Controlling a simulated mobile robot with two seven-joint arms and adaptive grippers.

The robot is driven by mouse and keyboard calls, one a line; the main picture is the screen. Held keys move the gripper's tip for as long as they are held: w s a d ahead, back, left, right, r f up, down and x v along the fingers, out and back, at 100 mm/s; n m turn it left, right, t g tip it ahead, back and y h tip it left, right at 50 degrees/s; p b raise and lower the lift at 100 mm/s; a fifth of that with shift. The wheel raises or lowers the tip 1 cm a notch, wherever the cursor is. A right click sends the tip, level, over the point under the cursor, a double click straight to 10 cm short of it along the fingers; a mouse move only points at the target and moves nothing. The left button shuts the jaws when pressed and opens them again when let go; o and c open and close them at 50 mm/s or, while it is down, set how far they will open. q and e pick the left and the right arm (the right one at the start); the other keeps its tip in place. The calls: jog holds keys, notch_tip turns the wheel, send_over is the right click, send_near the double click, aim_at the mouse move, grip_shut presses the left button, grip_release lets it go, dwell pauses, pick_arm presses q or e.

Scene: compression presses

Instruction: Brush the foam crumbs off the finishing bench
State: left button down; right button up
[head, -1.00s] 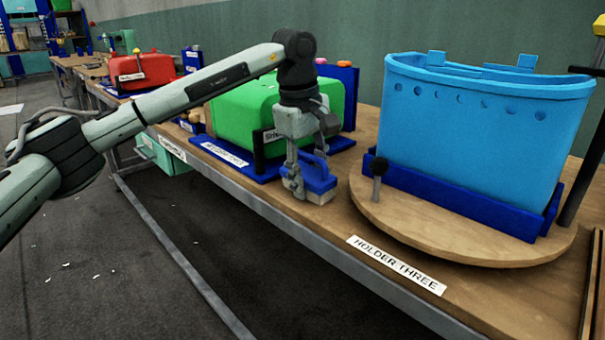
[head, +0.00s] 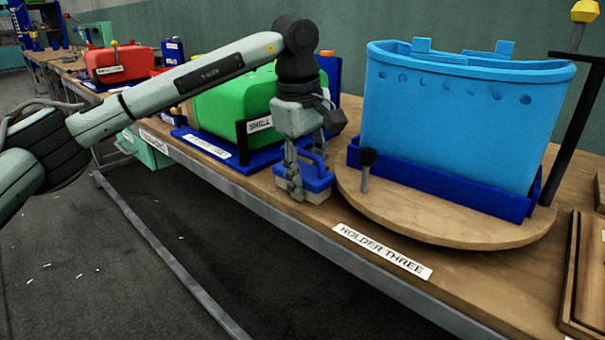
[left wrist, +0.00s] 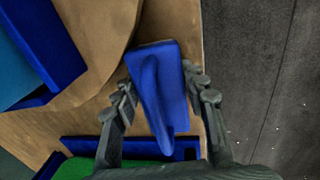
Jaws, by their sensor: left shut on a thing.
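A blue brush (head: 319,177) with a pale underside is in my left gripper (head: 306,172), whose fingers are shut on it. It is at the front edge of the wooden bench (head: 440,262), between the green shell and the round holder board. I cannot tell whether its underside touches the bench top. In the left wrist view the brush (left wrist: 160,90) lies between the two fingers, its handle toward the camera. No crumbs can be made out on the bench. Small white flecks (head: 80,276) lie on the dark floor. My right gripper is not in view.
A round board (head: 440,228) carries a large blue tub (head: 450,130) in a dark blue cradle, with a black-knobbed pin (head: 366,165) in front. A green shell (head: 225,105) stands left of the brush. Wooden frames (head: 585,275) sit at the right edge.

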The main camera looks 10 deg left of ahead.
aim_at(285, 164)
pick_arm(q)
jog(key=shift+w+a+r, duration=0.15)
jog(key=shift+w, duration=0.35)
jog(key=shift+w+a+r, duration=0.15)
jog(key=shift+w, duration=0.35)
jog(key=shift+w+a+f+p, duration=0.15)
jog(key=shift+w+a, duration=0.25)
jog(key=shift+a, duration=0.3)
jog(key=shift+w+a+f+p, duration=0.15)
jog(key=shift+w+a, duration=0.25)
jog(key=shift+a, duration=0.35)
jog(key=shift+w+a+f+p, duration=0.15)
jog(key=shift+w+a, duration=0.25)
jog(key=shift+a, duration=0.3)
jog(key=shift+r, duration=0.1)
notch_tip(285, 164, up, 2)
jog(key=shift+r+p, duration=0.1)
jog(key=shift+p, duration=0.7)
notch_tip(285, 164, up, 2)
jog(key=shift+r+p, duration=0.15)
jog(key=shift+p, duration=0.3)
jog(key=shift+r, duration=0.8)
